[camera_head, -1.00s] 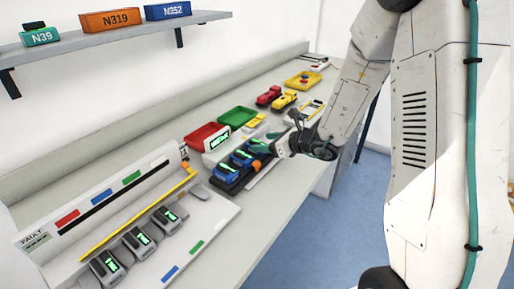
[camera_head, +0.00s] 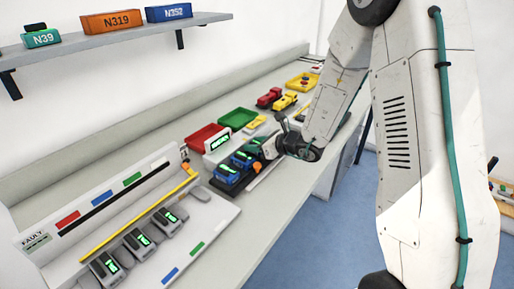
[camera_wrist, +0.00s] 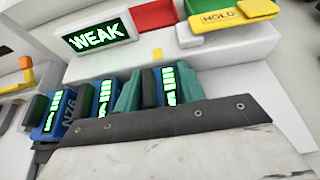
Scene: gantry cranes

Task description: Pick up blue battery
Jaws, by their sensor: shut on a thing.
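Blue batteries with green bar displays stand in a row in a dark holder on the bench. Two show in the head view, a nearer blue battery (camera_head: 227,174) and a blue battery behind it (camera_head: 241,158). My gripper (camera_head: 266,149) is at the far end of this row. In the wrist view its teal fingers (camera_wrist: 155,90) are shut on a blue battery (camera_wrist: 168,86) with green bars. Other blue batteries (camera_wrist: 48,115) stand to the left, one marked N76. The dark gripper body hides the held battery's lower part, so I cannot tell whether it is clear of the holder.
A "WEAK" display (camera_wrist: 98,37) stands behind the row. A red tray (camera_head: 203,136) and green tray (camera_head: 238,118) lie behind. A charger panel with several grey units (camera_head: 137,241) is at left. Toy-like red (camera_head: 268,97) and yellow items lie farther along the bench.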

